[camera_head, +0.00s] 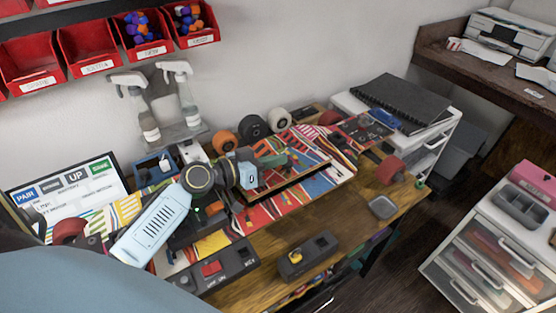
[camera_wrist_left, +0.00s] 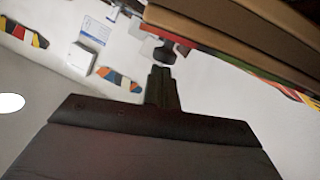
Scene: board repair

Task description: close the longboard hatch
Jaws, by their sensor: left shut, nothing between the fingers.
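The longboard (camera_head: 345,169) lies across the wooden bench, its deck printed in red, blue, yellow and white. Near its middle the hatch lid (camera_head: 303,150) appears raised, with a pale wood edge above a dark gap; its exact angle is hard to tell. My left arm reaches in from the left over the deck. My left gripper (camera_head: 272,160) is at the left side of the lid; I cannot tell whether they touch. In the left wrist view its fingers (camera_wrist_left: 162,82) are shut and empty, below brown layered edges (camera_wrist_left: 235,30). My right gripper is not in view.
Loose wheels (camera_head: 252,128) stand behind the board. A control box with a red switch (camera_head: 212,268) and one with a yellow knob (camera_head: 307,255) sit at the front. A small grey dish (camera_head: 382,207) is at the right. Spray bottles (camera_head: 178,95) and red bins (camera_head: 88,48) are behind.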

